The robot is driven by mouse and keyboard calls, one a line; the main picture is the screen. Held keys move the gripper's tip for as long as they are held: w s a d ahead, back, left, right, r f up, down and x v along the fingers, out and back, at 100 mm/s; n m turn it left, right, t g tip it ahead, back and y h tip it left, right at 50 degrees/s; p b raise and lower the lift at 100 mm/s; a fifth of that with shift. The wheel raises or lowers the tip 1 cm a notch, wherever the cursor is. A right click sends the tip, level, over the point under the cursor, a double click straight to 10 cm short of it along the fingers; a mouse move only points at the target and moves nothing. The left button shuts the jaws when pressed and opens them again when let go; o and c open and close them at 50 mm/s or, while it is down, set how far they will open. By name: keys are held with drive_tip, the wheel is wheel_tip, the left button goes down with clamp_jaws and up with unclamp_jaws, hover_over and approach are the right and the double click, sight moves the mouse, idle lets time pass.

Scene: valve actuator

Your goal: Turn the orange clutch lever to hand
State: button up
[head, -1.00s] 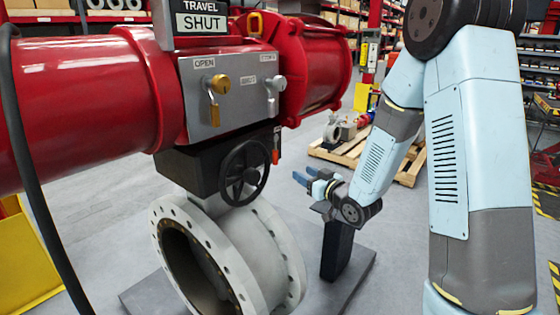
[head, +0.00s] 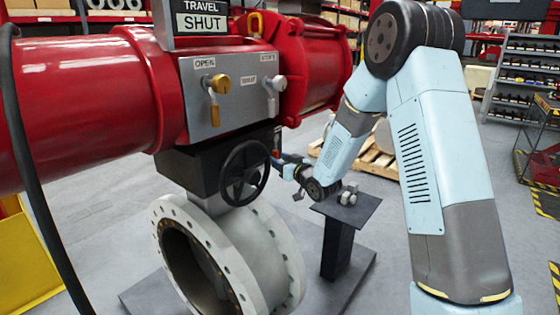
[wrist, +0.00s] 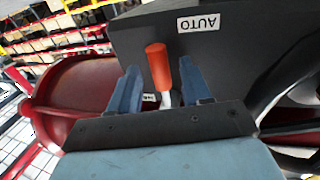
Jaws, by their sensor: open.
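The orange clutch lever (wrist: 158,67) stands up on a pale stem in the wrist view, against a dark housing with an AUTO label (wrist: 199,22). My gripper (wrist: 162,90) is open, with one blue finger on each side of the lever; I cannot tell if either touches it. In the head view my gripper (head: 283,160) is beside the right side of the black gearbox (head: 205,170), at lever height. The lever is mostly hidden there. A small second label below the lever is partly covered by my gripper.
A black handwheel (head: 244,172) is just left of my gripper; its rim also shows in the wrist view (wrist: 290,75). The red actuator (head: 85,95) is above, the grey flanged valve (head: 270,245) below. A black stand (head: 337,245) is under my arm.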

drive_tip(key=shift+w+a, duration=0.2)
drive_tip(key=shift+w, duration=0.05)
drive_tip(key=shift+c, duration=0.2)
clamp_jaws()
idle(0.4)
